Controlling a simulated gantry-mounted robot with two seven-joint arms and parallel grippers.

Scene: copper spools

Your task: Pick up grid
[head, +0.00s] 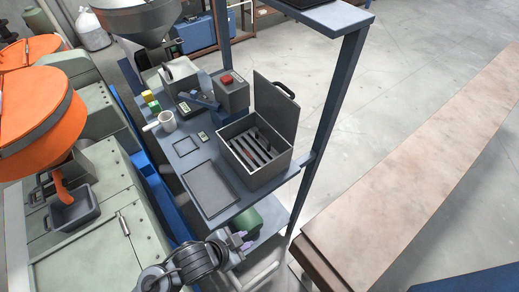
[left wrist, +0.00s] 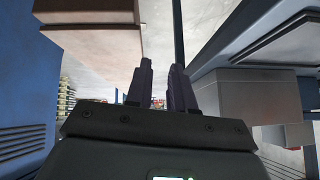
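A grid (head: 263,152) of light parallel bars lies inside an open grey metal box (head: 262,178) on the workbench in the head view. The box's lid (head: 277,103) stands raised at its back right side, with a dark handle on top. My left gripper (head: 243,241) is at the bottom of the head view, in front of the bench's near end and well apart from the box. In the left wrist view its two dark fingers (left wrist: 161,88) stand apart with a gap between them and nothing held. The grid does not show in the left wrist view. My right gripper is in neither view.
The bench (head: 225,215) carries a flat dark tray (head: 210,188), a white mug (head: 167,121) and a box with a red button (head: 227,79). A blue-grey post (head: 328,125) rises right of the grid's box. A long brown slab (head: 420,165) lies at the right.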

